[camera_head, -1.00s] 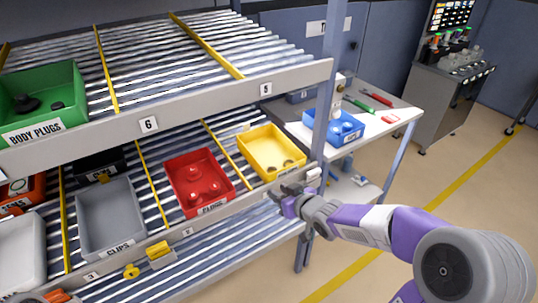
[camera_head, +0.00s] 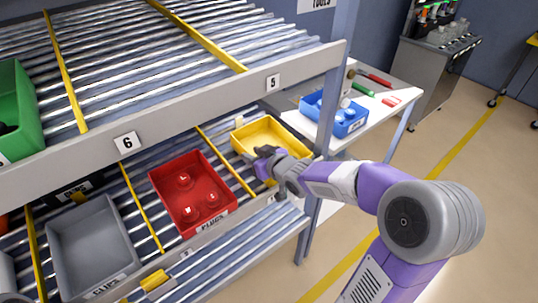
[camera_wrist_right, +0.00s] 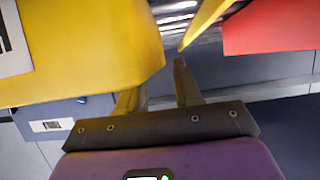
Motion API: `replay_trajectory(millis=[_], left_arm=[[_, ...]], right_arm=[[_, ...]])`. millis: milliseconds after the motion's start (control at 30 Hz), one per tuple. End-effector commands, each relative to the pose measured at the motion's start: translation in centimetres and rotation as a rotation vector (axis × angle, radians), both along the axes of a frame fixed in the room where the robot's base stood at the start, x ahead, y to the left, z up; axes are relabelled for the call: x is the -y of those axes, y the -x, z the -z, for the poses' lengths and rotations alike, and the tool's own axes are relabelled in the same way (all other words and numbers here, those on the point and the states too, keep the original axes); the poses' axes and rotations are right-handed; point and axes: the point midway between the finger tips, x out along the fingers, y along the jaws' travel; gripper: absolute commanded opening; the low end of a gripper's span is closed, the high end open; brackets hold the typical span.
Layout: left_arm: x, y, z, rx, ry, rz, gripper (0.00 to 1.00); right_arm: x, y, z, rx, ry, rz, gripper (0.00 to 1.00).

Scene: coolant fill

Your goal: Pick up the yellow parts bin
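The yellow parts bin (camera_head: 262,131) sits on the middle roller shelf, at its right end. My right gripper (camera_head: 262,158) is at the bin's front left corner and hides part of its front wall. In the right wrist view the yellow bin (camera_wrist_right: 80,50) is large at the left. The two fingers of my right gripper (camera_wrist_right: 160,88) stand apart there. One finger's tip is hidden by the bin and the other stands clear beside the bin's corner. I cannot tell whether they touch the bin. My left gripper is not in view.
A red bin (camera_head: 165,178) sits left of the yellow bin, past a yellow divider (camera_head: 228,165). A grey bin (camera_head: 60,225) is further left. The upper shelf's rail (camera_head: 215,107) runs above. A rack post (camera_head: 328,110) and a blue bin (camera_head: 313,103) are at the right.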

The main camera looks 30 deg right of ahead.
Motion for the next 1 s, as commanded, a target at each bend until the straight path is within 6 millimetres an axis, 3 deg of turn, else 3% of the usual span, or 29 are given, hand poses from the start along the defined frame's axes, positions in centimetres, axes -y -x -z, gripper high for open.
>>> replay_trajectory(millis=[33,200,467,700,1000], left_arm=[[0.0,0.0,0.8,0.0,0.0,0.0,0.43],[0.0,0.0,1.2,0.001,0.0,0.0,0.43],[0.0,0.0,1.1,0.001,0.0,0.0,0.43],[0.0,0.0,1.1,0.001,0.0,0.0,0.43],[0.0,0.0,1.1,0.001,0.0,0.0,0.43]], right_arm=[[-0.3,-0.8,0.8,-0.002,-0.001,-0.002,0.34],[-0.3,-2.4,1.2,-0.001,-0.001,-0.001,0.34],[-0.3,-2.6,1.1,0.0,-0.001,0.0,0.34],[-0.3,-2.6,1.1,-0.001,-0.001,0.0,0.0],[-0.3,-2.6,1.1,0.001,0.0,0.0,0.0]])
